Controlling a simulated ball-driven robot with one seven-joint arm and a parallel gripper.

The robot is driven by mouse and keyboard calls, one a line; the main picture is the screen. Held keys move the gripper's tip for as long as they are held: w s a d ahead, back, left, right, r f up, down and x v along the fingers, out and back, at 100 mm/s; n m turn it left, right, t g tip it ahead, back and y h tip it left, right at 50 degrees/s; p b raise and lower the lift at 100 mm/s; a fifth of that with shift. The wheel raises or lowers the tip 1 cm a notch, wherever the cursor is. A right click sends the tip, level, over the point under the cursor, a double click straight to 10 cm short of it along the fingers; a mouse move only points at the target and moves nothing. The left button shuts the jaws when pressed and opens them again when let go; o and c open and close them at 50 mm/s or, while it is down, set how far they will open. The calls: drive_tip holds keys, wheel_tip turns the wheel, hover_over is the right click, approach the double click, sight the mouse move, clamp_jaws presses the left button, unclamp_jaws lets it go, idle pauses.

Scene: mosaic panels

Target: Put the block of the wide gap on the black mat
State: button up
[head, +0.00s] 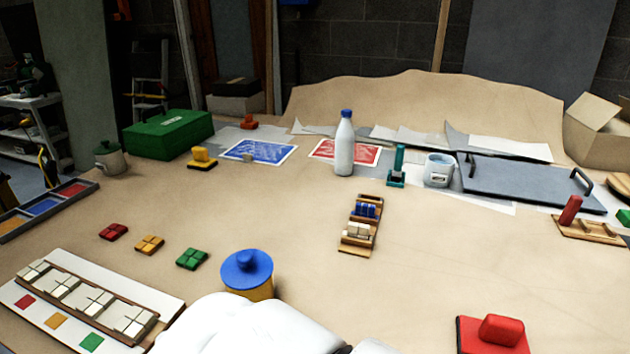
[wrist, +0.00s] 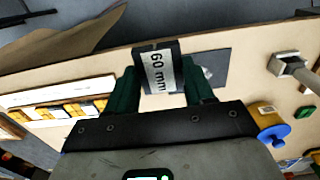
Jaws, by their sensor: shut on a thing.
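In the wrist view, my gripper (wrist: 161,82) is shut on a dark block (wrist: 142,51) with a white label reading "60 mm". The block sits between the two dark green fingers, its label facing the camera. A dark grey, flat rectangle (wrist: 217,64), which looks like the black mat, lies on the table behind and right of the block. The block and fingers cover part of it. The block is held in front of it; I cannot tell the height. My gripper, the block and the mat are not visible in the head view.
A white panel with cream tiles (head: 165,305) lies lower left. A blue-lidded pot (head: 247,270) stands near my white arm. A wooden tile rack (head: 357,249), white bottle (head: 344,150) and red-handled block (head: 500,330) stand farther right.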

drive_tip(key=w+f, duration=0.2)
drive_tip(key=w, duration=0.1)
drive_tip(key=w+f, duration=0.3)
drive_tip(key=w, duration=0.1)
drive_tip(key=w+f, duration=0.2)
drive_tip(key=w, duration=0.1)
drive_tip(key=shift+w+f, duration=0.15)
drive_tip(key=shift+f, duration=0.2)
drive_tip(key=shift+w+a+f, duration=0.1)
drive_tip(key=shift+w+f, duration=0.05)
drive_tip(key=shift+f, duration=0.05)
drive_tip(key=shift+w+f, duration=0.15)
drive_tip(key=shift+f, duration=0.75)
drive_tip(key=shift+w+f, duration=0.1)
drive_tip(key=shift+f, duration=0.8)
drive_tip(key=shift+f, duration=0.15)
drive_tip(key=o, duration=1.1)
wheel_tip(320, 180, up, 12)
drive_tip(key=shift+r, duration=0.15)
